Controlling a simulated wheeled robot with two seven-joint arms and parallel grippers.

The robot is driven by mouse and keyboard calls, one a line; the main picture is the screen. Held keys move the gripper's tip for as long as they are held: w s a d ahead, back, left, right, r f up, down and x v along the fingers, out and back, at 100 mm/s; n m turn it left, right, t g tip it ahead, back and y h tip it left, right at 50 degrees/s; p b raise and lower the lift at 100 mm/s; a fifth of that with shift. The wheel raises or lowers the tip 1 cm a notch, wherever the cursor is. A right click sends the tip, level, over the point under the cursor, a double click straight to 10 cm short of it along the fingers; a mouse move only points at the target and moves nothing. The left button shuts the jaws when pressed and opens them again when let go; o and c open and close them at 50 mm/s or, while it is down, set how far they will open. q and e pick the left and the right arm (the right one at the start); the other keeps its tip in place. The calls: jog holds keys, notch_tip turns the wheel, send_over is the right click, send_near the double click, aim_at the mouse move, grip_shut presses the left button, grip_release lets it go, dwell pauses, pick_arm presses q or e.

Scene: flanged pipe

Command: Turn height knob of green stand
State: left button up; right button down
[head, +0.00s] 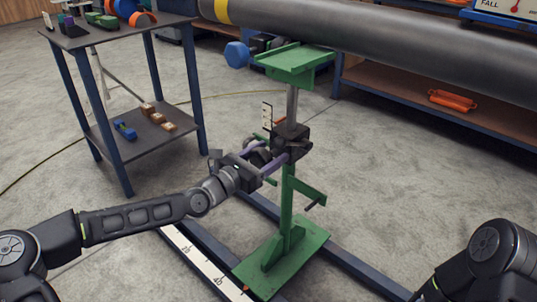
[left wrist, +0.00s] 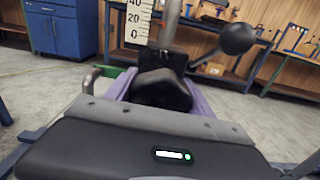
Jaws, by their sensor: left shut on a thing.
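The green stand (head: 287,205) stands upright on its flat base plate, with a green top (head: 293,62) below the pipe (head: 400,50). A black collar (head: 291,137) sits around its post. My left gripper (head: 276,153) reaches in from the left at collar height. In the left wrist view its purple fingers (left wrist: 160,100) lie on both sides of a black knob (left wrist: 161,90) and are shut on it. The knob is largely hidden by the gripper in the head view. My right arm is at the lower right; its gripper is outside the picture.
A white height scale (head: 267,117) rises beside the collar. A black ball-ended lever (left wrist: 238,38) sticks out right in the left wrist view. A dark table (head: 120,36) with parts stands at left. A ruler rail (head: 203,262) runs along the floor by the base.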

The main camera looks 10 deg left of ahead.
pick_arm(q)
jog(key=c, duration=0.6)
jog(key=shift+o, duration=0.2)
jog(key=shift+m, duration=0.4)
jog(key=shift+m+p, duration=0.45)
jog(key=shift+m, duration=0.35)
jog(key=m, duration=0.2)
jog(key=shift+m, duration=0.3)
jog(key=m, duration=0.4)
jog(key=shift+d+f, duration=0.1)
jog(key=m, duration=0.6)
jog(key=shift+s+f+m, duration=0.1)
jog(key=shift+f+m, duration=0.05)
jog(key=shift+m, duration=0.25)
jog(key=m+b, duration=0.1)
jog(key=m, duration=0.5)
